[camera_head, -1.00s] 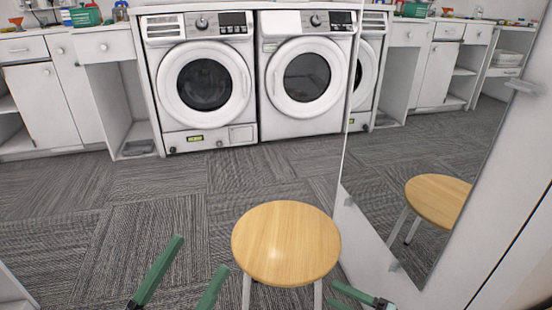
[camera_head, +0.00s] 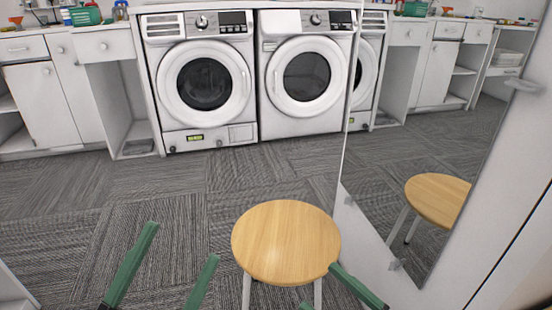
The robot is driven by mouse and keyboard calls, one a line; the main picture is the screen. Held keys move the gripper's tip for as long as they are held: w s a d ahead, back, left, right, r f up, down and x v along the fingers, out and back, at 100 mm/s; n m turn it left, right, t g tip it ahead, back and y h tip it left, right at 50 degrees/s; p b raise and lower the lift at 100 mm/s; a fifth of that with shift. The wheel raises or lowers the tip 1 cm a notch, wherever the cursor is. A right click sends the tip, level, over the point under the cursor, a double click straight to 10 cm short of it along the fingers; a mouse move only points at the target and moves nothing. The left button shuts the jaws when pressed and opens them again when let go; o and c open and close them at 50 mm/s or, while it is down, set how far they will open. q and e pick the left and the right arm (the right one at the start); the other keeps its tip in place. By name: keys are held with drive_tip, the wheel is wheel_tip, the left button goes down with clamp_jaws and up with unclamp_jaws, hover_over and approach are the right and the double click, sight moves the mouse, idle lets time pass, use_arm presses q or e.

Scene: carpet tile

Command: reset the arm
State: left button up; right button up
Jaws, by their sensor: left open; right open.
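My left gripper (camera_head: 180,242) shows at the bottom, left of the stool, with its two green fingers spread apart and nothing between them. My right gripper (camera_head: 320,285) is at the bottom, in front of the stool's right side. One green finger of it shows at the stool's right edge, and only the tip of the other shows at the bottom edge. It is open, and I see nothing held in it. Most of both arms is out of view.
A round wooden stool (camera_head: 285,242) stands close ahead. A mirror panel (camera_head: 420,150) rises on the right and reflects the stool. Two white washing machines (camera_head: 204,85) and (camera_head: 304,80) and white cabinets (camera_head: 45,105) line the back. The grey carpet (camera_head: 150,195) between is clear.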

drive_tip(key=s+d+r+n+t, duration=0.1)
drive_tip(key=s+r+n, duration=0.5)
drive_tip(key=r, duration=0.3)
drive_tip(key=w+d+r+m+t+h+p, duration=0.4)
drive_tip(key=w+r+m+t+h+p, duration=0.2)
drive_tip(key=w+m+h+p, duration=0.45)
use_arm(q)
drive_tip(key=w+a+f+n+g+y+p, duration=0.2)
drive_tip(key=w+a+n+g+y+p, duration=0.3)
drive_tip(key=n+y+p, duration=0.7)
drive_tip(key=s+f+m+g+p, duration=0.1)
drive_tip(key=s+f+g+p, duration=0.4)
drive_tip(key=p, duration=1.1)
drive_tip(key=s+g, duration=0.2)
drive_tip(key=shift+s+a+f+m+y, duration=0.2)
drive_tip(key=shift+s+a+m+y, duration=0.1)
drive_tip(key=shift+y, duration=0.1)
use_arm(e)
drive_tip(key=s+d+f+m+g+h, duration=0.3)
drive_tip(key=s+f+m+g+h, duration=0.2)
drive_tip(key=s+f+g, duration=0.4)
drive_tip(key=s+g, duration=0.1)
drive_tip(key=g, duration=0.1)
drive_tip(key=shift+s+d+f+g, duration=0.25)
drive_tip(key=shift+s+d+g, duration=0.05)
drive_tip(key=shift+s+d, duration=0.1)
